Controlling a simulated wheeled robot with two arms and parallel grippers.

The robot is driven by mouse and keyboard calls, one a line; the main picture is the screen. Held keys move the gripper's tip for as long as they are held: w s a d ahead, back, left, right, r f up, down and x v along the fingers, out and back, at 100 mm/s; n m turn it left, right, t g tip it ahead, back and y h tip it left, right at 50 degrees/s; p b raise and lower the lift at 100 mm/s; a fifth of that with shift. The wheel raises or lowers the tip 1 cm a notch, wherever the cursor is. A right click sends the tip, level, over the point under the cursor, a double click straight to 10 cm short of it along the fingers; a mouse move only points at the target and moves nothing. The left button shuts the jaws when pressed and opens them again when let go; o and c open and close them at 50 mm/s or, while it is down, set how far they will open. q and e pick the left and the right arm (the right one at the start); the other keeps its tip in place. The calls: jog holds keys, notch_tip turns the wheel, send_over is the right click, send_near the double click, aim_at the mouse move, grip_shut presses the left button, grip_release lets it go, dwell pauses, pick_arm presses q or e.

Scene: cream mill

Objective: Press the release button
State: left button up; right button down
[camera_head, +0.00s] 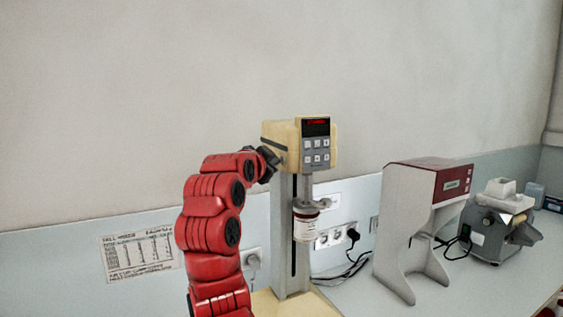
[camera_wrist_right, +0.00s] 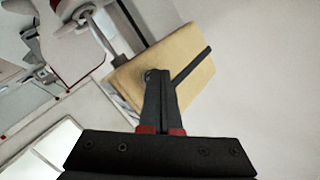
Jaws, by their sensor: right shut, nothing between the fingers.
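The mill (camera_head: 292,235) stands on the bench with a cream head (camera_head: 281,132), also seen in the wrist view (camera_wrist_right: 185,62). Its grey front panel (camera_head: 316,143) has a red display and several buttons. A dark strip (camera_wrist_right: 193,68) crosses the side of the head. My right gripper (camera_head: 270,158) is shut and empty, its fingertips (camera_wrist_right: 157,80) at the side of the head. A small dark round part (camera_wrist_right: 148,75) shows at the tips; it may be the release button. I cannot tell whether they touch. My left gripper is not in view.
A grey and red machine (camera_head: 413,225) and a smaller grey machine (camera_head: 492,230) stand to the right. Sockets and black cables lie between. A printed sheet (camera_head: 140,256) is on the wall at left.

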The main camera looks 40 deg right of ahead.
jog(key=shift+w+a, duration=0.1)
jog(key=shift+a, duration=0.5)
jog(key=shift+a, duration=0.1)
jog(key=a, duration=0.2)
jog(key=w+a+p, duration=0.1)
jog(key=a, duration=0.1)
jog(key=shift+w+a, duration=0.1)
jog(key=shift+a, duration=0.25)
dwell(0.6)
